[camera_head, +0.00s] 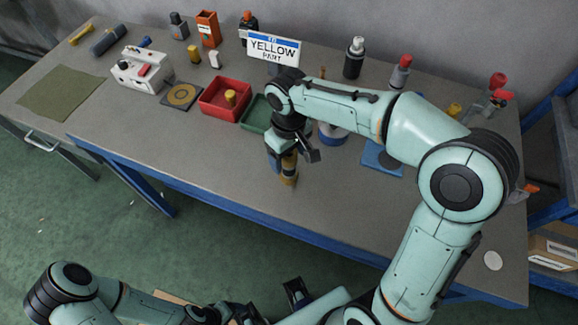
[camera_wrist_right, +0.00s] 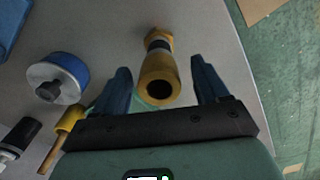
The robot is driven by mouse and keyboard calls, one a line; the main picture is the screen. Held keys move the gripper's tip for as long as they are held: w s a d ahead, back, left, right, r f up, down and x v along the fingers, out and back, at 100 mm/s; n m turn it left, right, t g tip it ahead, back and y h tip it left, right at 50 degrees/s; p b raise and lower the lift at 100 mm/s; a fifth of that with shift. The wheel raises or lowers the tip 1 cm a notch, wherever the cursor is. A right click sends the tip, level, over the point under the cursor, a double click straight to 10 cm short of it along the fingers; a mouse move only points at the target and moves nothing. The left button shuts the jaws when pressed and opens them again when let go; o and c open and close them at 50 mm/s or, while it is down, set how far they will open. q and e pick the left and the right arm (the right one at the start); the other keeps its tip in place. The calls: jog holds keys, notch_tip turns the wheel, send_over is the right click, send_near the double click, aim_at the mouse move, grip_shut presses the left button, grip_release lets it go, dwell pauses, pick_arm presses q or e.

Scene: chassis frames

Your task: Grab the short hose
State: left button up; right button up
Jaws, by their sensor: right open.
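The short hose (camera_head: 289,172) stands upright on the grey workbench, with brass-yellow ends and a dark middle band. In the right wrist view the hose (camera_wrist_right: 158,72) shows its open round end toward the camera. My right gripper (camera_head: 291,155) is open over it. In the wrist view its two blue fingers stand on either side of the hose, with a gap on each side. My left gripper (camera_head: 270,307) is low at the bottom edge of the head view, away from the bench, and its jaws are not clear.
A red bin (camera_head: 222,113) with a yellow piece inside and a green tray (camera_head: 256,118) lie left of my right gripper. A blue-and-white round container (camera_wrist_right: 58,78) is close by. A "YELLOW PAINT" sign (camera_head: 273,49) stands behind. The bench front (camera_head: 200,160) is clear.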

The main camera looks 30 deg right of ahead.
jog(key=shift+f, duration=0.9)
jog(key=c, duration=1.2)
jog(key=shift+c, duration=0.5)
jog(key=shift+r, duration=0.15)
